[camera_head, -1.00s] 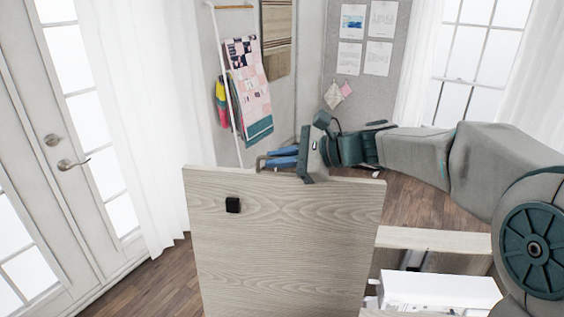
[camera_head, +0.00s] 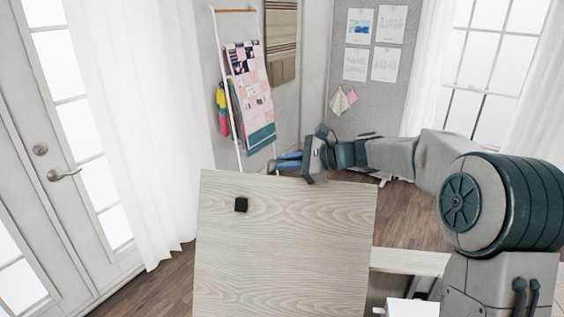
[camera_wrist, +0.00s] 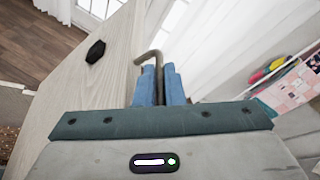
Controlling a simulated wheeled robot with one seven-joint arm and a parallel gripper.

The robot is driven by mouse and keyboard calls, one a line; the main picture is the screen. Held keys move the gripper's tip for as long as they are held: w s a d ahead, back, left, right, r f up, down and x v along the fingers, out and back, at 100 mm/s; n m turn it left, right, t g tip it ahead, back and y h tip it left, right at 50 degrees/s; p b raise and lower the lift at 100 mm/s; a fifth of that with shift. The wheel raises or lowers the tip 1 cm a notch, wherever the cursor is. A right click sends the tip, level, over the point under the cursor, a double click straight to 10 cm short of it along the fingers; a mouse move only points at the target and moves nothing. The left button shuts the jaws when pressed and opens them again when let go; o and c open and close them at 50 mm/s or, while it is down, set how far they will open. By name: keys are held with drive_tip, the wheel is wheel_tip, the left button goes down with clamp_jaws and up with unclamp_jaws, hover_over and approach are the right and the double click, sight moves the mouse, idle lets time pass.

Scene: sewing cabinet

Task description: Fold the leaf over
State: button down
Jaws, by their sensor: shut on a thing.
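The leaf (camera_head: 285,245) is a pale wood-grain panel standing raised and tilted in the middle of the head view, with a small black block (camera_head: 241,204) on its near face. In the wrist view the leaf (camera_wrist: 85,85) is at left, seen along its face, with the black block (camera_wrist: 95,51) on it. My gripper (camera_head: 289,160) is behind the leaf's top edge, partly hidden by it. In the wrist view its blue fingers (camera_wrist: 159,84) are closed around a bent metal handle (camera_wrist: 150,55) by the leaf.
The cabinet's wooden top (camera_head: 410,261) and a white machine (camera_head: 411,307) are at lower right. A glazed door (camera_head: 60,160) and white curtain are at left. A ladder rack with a quilt (camera_head: 250,95) stands behind. Wood floor shows around the leaf.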

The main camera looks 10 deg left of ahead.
drive_tip(key=shift+s+a, duration=0.1)
drive_tip(key=c, duration=1.5)
unclamp_jaws()
drive_tip(key=shift+c, duration=0.2)
drive_tip(key=shift+d, duration=0.3)
wheel_tip(320, 180, up, 5)
drive_tip(key=b, duration=0.3)
hover_over(336, 182)
drive_tip(key=shift+d+f, duration=0.1)
drive_tip(key=shift+f, duration=0.1)
